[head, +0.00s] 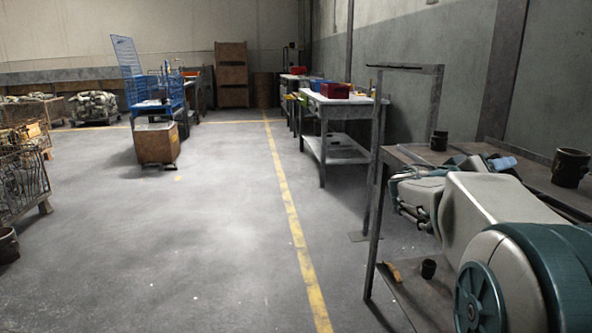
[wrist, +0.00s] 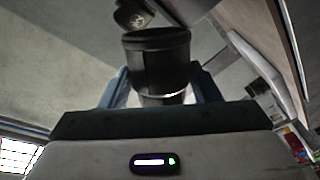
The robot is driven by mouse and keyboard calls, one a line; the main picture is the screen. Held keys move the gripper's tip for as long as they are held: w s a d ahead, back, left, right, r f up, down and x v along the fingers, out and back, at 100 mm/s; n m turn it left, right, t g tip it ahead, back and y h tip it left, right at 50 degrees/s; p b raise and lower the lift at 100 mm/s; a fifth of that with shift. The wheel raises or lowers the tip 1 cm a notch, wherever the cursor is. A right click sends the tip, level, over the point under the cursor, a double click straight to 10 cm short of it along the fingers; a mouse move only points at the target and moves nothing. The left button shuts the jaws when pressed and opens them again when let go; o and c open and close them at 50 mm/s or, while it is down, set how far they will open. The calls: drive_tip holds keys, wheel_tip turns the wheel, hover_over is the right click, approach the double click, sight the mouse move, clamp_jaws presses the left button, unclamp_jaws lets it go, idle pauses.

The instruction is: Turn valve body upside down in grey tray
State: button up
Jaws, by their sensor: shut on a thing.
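My gripper (wrist: 162,88) is shut on a dark cylindrical part (wrist: 155,55), which sits between its two blue-grey fingers in the wrist view. The part has a wider rim at its far end and a shiny band near the fingers. I cannot tell for sure whether it is the valve body. In the head view my arm reaches over the bench at right and mostly hides the gripper and the held part.
A metal bench (head: 540,178) at right bears a small dark cup (head: 439,140) and a larger dark cup (head: 571,167). Another dark cup (head: 428,268) stands on its lower shelf. A second dark round thing (wrist: 134,14) is near the held part. Open floor lies left.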

drive_tip(key=w+a+f+n+t+y, duration=0.1)
drive_tip(key=a+f+t, duration=0.1)
drive_tip(key=a+f, duration=0.7)
drive_tip(key=w+a+f+n+t+y, duration=0.1)
drive_tip(key=a+f+n+t, duration=0.1)
drive_tip(key=a+f, duration=0.8)
drive_tip(key=w+a+f+n+t+y, duration=0.1)
drive_tip(key=a+f, duration=0.8)
drive_tip(key=f, duration=1.1)
drive_tip(key=shift+w+a+f+n+t, duration=0.2)
drive_tip(key=shift+w+f+n+t, duration=0.15)
drive_tip(key=shift+t, duration=0.45)
drive_tip(key=shift+w+r, duration=0.1)
drive_tip(key=shift+r, duration=0.1)
wheel_tip(320, 180, up, 30)
drive_tip(key=p, duration=3.6)
drive_tip(key=shift+d+f+y, duration=0.2)
drive_tip(key=shift+y, duration=0.1)
